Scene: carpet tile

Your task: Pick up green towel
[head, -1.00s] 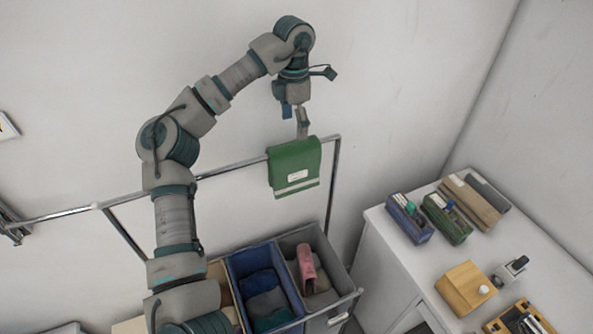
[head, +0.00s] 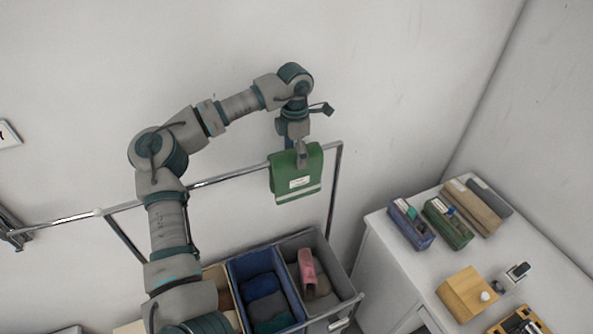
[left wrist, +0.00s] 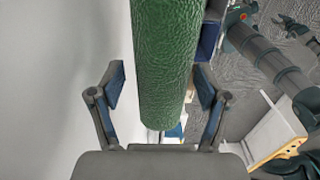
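The green towel (head: 296,180) hangs folded over the metal rail, with a white label and a pale stripe near its lower edge. In the left wrist view the towel (left wrist: 167,65) runs down between the two fingers. My left gripper (head: 302,155) comes down from above at the top of the towel. In the left wrist view the left gripper (left wrist: 160,78) is open, one finger on each side of the towel, with visible gaps. My right gripper is not seen in the head view.
The metal rail (head: 235,175) runs across a rack. Below stand a blue bin (head: 236,274) and a grey bin (head: 340,278) with folded cloths. A white cabinet (head: 395,262) at the right holds cases and boxes. The wall is close behind the rail.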

